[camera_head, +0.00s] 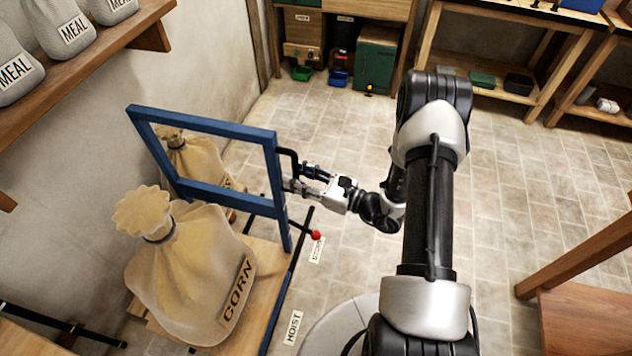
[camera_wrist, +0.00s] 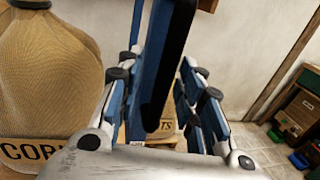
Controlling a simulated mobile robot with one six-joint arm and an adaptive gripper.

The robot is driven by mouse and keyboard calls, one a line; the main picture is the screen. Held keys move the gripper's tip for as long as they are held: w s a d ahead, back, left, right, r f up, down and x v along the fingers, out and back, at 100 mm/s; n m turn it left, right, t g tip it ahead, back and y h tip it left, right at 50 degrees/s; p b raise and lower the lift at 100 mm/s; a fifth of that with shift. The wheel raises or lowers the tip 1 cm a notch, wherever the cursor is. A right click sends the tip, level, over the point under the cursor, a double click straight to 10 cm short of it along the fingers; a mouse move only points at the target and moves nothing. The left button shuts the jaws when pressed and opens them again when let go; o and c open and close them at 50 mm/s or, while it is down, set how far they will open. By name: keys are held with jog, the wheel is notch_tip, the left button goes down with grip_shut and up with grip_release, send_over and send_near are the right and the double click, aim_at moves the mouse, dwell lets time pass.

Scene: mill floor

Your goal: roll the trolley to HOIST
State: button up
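The trolley has an upright blue frame (camera_head: 205,122) and a wooden deck (camera_head: 263,290). A CORN sack (camera_head: 185,270) stands on the deck and also fills the left of the wrist view (camera_wrist: 45,75). A black handle (camera_head: 290,153) sticks out from the frame's right post. My gripper (camera_head: 306,180) is at this handle, its fingers apart. In the wrist view a dark bar (camera_wrist: 165,75) runs between the fingers (camera_wrist: 158,110), with a gap at least on the right. Firm contact is not visible. A HOIST label (camera_head: 292,327) lies on the floor near the deck's front right.
A black lever with a red knob (camera_head: 316,235) juts out right of the deck, beside another floor label (camera_head: 317,251). A second sack (camera_head: 200,160) shows behind the frame. Benches (camera_head: 490,50) line the back; a wooden table (camera_head: 590,310) is front right. The middle floor is clear.

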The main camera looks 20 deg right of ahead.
jog(key=v, duration=1.1)
jog(key=s+a+r+n+g+h, duration=0.1)
jog(key=s+a+r+n+g, duration=1)
jog(key=a+r+n+g, duration=0.5)
jog(key=s+d+r+n+t+h, duration=0.7)
jog(key=d+r+n+h, duration=0.1)
jog(key=n+h, duration=0.3)
jog(key=shift+s+r+t, duration=0.25)
jog(key=shift+s+t, duration=0.05)
jog(key=shift+s, duration=0.1)
